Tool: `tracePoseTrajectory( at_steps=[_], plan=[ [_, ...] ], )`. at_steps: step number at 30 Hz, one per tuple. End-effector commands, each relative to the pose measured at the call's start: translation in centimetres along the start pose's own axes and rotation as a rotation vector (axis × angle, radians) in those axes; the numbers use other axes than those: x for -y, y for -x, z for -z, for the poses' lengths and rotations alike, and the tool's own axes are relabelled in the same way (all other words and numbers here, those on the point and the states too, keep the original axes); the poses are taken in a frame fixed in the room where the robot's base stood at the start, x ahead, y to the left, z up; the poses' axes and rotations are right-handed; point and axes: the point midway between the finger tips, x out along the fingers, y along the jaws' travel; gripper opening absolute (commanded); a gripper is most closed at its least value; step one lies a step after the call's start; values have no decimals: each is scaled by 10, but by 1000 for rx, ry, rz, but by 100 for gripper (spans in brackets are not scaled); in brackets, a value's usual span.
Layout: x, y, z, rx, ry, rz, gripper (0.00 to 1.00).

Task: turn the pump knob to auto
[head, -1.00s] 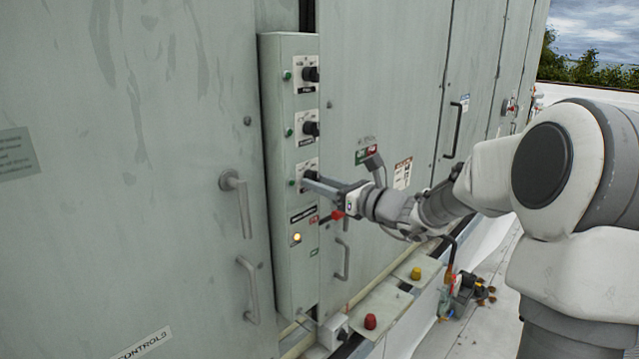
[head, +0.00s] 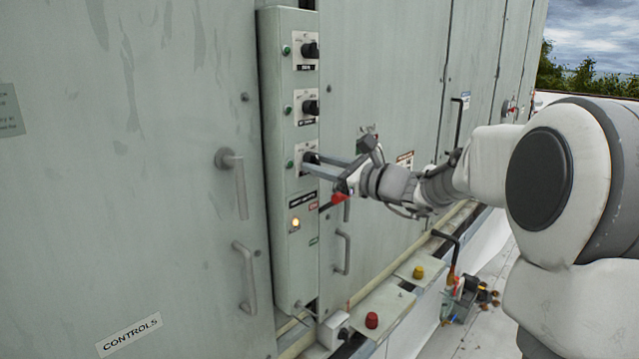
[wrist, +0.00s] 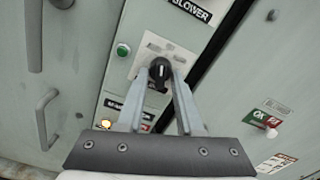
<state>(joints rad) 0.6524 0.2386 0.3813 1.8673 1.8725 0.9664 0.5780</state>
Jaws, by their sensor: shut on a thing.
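The grey control box (head: 287,220) carries three black knobs in a column. My gripper (head: 309,164) is at the lowest one, its two fingers on either side of this knob (wrist: 159,68). The wrist view shows the fingers closed on the knob, with a light line on its face. The plate around it has small marks too blurred to read, and its name label is hidden or unclear. The BLOWER label (wrist: 190,11) lies above it, under the middle knob (head: 310,108). The top knob (head: 310,50) is free.
A green light (wrist: 123,50) sits beside the held knob. A lit amber lamp (head: 295,223) and a red-tipped lever (head: 335,201) are below. Door handles (head: 236,185) flank the box. Red (head: 371,320) and yellow (head: 418,272) buttons stand on low boxes.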

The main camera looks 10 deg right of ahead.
Motion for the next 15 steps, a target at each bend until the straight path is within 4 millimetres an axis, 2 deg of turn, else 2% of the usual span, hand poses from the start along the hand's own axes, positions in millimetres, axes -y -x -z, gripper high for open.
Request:
tracePoseTrajectory(
  at_steps=[2, 15],
  plan=[
    [-3, 0, 7, 3, 74, 0, 0],
    [1, 0, 3, 1, 382, -1, 0]
  ],
)
